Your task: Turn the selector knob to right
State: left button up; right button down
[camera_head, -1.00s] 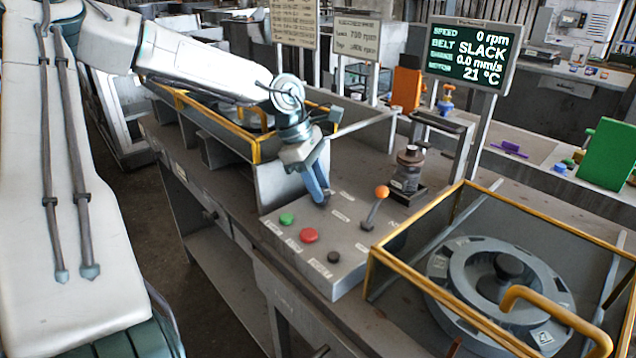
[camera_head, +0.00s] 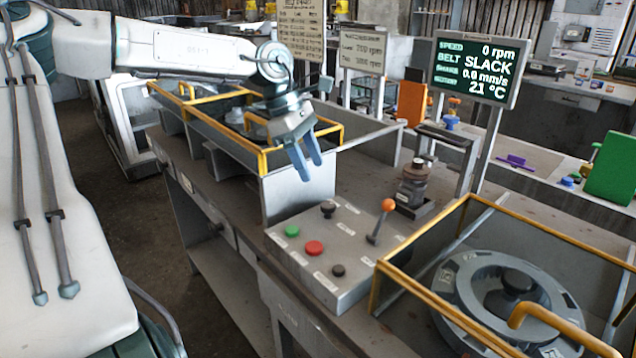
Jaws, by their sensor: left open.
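A grey sloped control panel (camera_head: 318,292) sits on the bench. The black knob (camera_head: 328,208) at its back edge looks like the selector knob; its exact pointing direction is too small to read. The panel also has a green button (camera_head: 292,231), a red button (camera_head: 314,248), a small black knob or button (camera_head: 339,270) and a lever with an orange ball (camera_head: 388,205). My left gripper (camera_head: 307,172) is above and slightly left of the black knob, apart from it. Its blue fingers point down, open with nothing between them. My right gripper is out of view.
A yellow-edged guard frame (camera_head: 375,290) stands right of the panel around a round grey housing (camera_head: 505,290). Another yellow-edged bay (camera_head: 262,160) is behind and left. A dark cylindrical part (camera_head: 413,183) stands behind the lever. A screen (camera_head: 475,68) reads 0 rpm, belt slack.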

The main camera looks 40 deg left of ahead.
pick_arm(q)
jog(key=v, duration=0.2)
jog(key=shift+a+r, duration=0.1)
jog(key=shift+r, duration=0.2)
dwell(0.4)
